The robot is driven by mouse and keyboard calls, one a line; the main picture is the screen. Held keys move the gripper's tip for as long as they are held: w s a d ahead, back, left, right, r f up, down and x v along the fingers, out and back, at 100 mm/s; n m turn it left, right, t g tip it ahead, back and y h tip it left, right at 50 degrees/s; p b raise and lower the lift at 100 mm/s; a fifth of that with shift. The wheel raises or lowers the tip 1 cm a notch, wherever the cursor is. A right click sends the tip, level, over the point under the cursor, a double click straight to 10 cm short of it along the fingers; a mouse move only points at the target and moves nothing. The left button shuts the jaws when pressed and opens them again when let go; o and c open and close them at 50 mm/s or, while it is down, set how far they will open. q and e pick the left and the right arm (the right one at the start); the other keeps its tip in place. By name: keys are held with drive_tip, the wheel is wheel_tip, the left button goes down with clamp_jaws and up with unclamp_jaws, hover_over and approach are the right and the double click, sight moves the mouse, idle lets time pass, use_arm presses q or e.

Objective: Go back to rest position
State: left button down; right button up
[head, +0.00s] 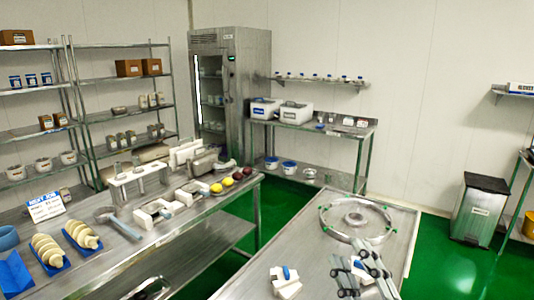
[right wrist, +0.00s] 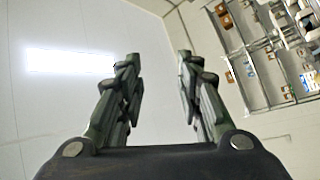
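My right gripper (head: 352,254) is at the lower right of the head view, above the steel table (head: 255,268) with a large metal ring on it. In the right wrist view, the gripper (right wrist: 158,62) has its two fingers wide apart. Nothing is between them; behind them are pale walls and, at upper right, shelving. My left gripper cannot be made out in the head view.
The metal ring (head: 326,222) and white blocks with a blue part (head: 286,288) lie close to my right gripper. A long table (head: 180,238) with moulds, fruit and trays stands left. Green floor is clear between the tables. A bin (head: 478,212) stands at right.

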drive_tip(key=s+d+f+m+g+h, duration=0.2)
drive_tip(key=d+f+m+g+h, duration=0.25)
drive_tip(key=f, duration=0.65)
drive_tip(key=s+d+f+m+g+h, duration=0.25)
drive_tip(key=d+f+m+g, duration=0.2)
drive_tip(key=f, duration=0.55)
drive_tip(key=s+a+f+m+g+y, duration=0.25)
drive_tip(key=s+f+g, duration=0.65)
drive_tip(key=s+f, duration=0.6)
drive_tip(key=s+f+g, duration=0.1)
drive_tip(key=s+f, duration=0.1)
drive_tip(key=f, duration=1.2)
drive_tip(key=s+f, duration=0.2)
drive_tip(key=f, duration=1.2)
drive_tip(key=s+d+f+g+b, duration=0.1)
drive_tip(key=s+d+f, duration=0.1)
drive_tip(key=s+f, duration=1.2)
drive_tip(key=shift+s+f+h, duration=0.35)
drive_tip(key=shift+s+h, duration=0.1)
drive_tip(key=shift+s, duration=0.4)
